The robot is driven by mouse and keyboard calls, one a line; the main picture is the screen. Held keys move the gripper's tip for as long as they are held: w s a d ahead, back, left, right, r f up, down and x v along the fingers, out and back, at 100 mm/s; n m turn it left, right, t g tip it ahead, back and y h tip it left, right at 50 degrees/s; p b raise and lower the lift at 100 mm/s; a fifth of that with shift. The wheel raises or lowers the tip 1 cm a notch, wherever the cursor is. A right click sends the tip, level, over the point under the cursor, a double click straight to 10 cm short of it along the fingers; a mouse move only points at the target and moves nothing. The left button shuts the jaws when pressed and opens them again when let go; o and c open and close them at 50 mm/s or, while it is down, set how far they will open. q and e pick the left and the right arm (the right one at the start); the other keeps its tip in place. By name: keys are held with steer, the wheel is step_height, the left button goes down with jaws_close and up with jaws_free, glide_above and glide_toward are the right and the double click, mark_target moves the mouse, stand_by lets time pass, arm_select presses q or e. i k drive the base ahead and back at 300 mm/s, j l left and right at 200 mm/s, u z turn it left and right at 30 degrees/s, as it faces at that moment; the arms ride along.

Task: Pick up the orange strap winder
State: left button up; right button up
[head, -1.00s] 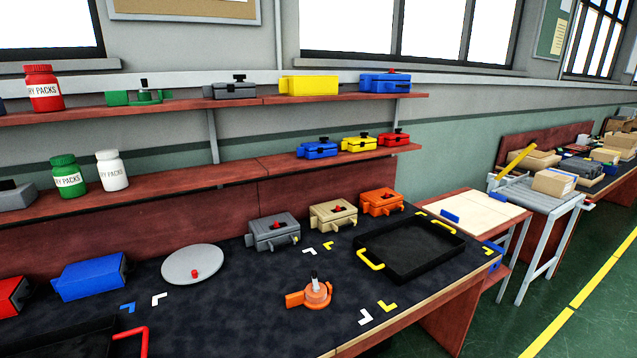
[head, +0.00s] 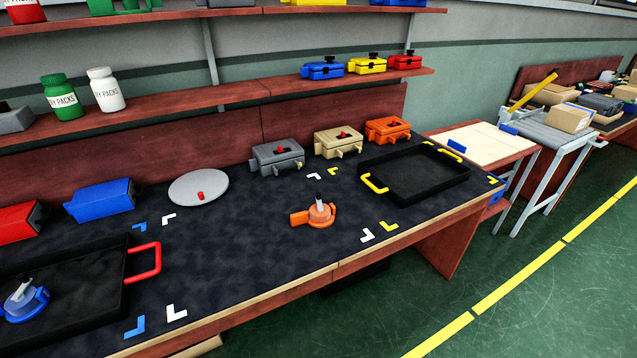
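The orange strap winder (head: 320,213) sits on the dark bench top (head: 240,240), near its front edge and right of the picture's middle. It has a round orange body, an orange handle pointing left and a black-tipped post standing up from its centre. Nothing touches it, and white and yellow corner marks lie to its right. Neither of my grippers is in view.
A black tray with yellow handles (head: 425,198) lies to the right of the winder. A black tray with red handle (head: 115,290) holds a blue device (head: 22,302) at lower left. A grey disc (head: 198,188) and several coloured boxes stand behind. Bench around the winder is clear.

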mark_target(316, 219)
steer(key=i+l+z, duration=0.2)
steer(key=z, duration=0.25)
steer(key=i+l+z, duration=0.2)
steer(key=z, duration=0.25)
steer(key=l, duration=0.1)
